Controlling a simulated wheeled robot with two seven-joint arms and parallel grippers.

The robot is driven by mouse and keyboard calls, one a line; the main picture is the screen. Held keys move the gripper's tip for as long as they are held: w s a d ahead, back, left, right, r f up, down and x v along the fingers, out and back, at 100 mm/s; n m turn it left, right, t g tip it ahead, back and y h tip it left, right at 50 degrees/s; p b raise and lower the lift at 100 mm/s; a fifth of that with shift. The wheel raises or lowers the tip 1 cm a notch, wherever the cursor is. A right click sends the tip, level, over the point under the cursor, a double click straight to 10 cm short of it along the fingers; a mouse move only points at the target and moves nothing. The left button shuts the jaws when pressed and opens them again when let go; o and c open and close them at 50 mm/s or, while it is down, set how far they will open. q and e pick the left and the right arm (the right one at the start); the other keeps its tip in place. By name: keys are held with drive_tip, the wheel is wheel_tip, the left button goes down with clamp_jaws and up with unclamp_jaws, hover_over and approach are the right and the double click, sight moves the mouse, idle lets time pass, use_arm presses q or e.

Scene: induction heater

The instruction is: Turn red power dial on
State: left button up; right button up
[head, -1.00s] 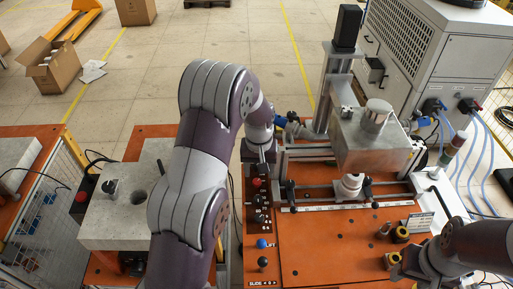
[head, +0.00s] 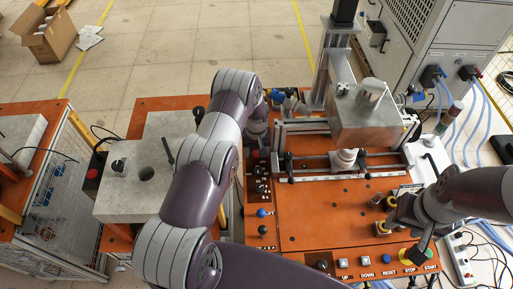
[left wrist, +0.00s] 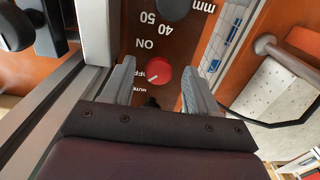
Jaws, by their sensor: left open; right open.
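The red power dial (left wrist: 158,75) shows in the left wrist view on a brown panel marked ON and OFF. Its white pointer line is toward the OFF label. My left gripper (left wrist: 158,66) is open, with one finger on each side of the dial in the picture. I cannot tell whether the fingers touch it. In the head view my left arm reaches down to the left edge of the orange table (head: 310,215), and its fingertips are hard to make out. My right gripper (head: 398,212) is open near yellow-and-black fittings at the table's right.
A metal rail (left wrist: 92,35) runs close to the left finger. A metal block (head: 365,122) stands on the table's frame. Push buttons (head: 365,260) line the front edge.

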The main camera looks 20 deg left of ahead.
use_arm(q)
drive_tip(key=shift+d, duration=0.1)
drive_tip(key=shift+w+f, duration=0.15)
drive_tip(key=c, duration=1)
drive_tip(key=shift+f+m+b, duration=0.15)
drive_tip(key=shift+m+b, duration=0.35)
drive_tip(key=shift+b, duration=0.35)
drive_tip(key=shift+c, duration=0.2)
drive_tip(key=m+b, duration=0.3)
drive_tip(key=shift+f+b, duration=0.1)
drive_tip(key=shift+b, duration=0.25)
drive_tip(key=m+b, duration=0.3)
drive_tip(key=m, duration=0.1)
drive_tip(key=m+b, duration=0.2)
drive_tip(key=m, duration=0.2)
drive_tip(key=shift+m+b, duration=0.3)
drive_tip(key=shift+b, duration=0.05)
drive_tip(key=m, duration=0.1)
drive_tip(key=m+b, duration=0.1)
drive_tip(key=m, duration=0.1)
drive_tip(key=shift+r, duration=0.25)
drive_tip(key=shift+w+r+m+b, duration=0.1)
drive_tip(key=shift+m+b, duration=0.45)
drive_tip(key=shift+m, duration=0.55)
drive_tip(key=shift+r, duration=0.1)
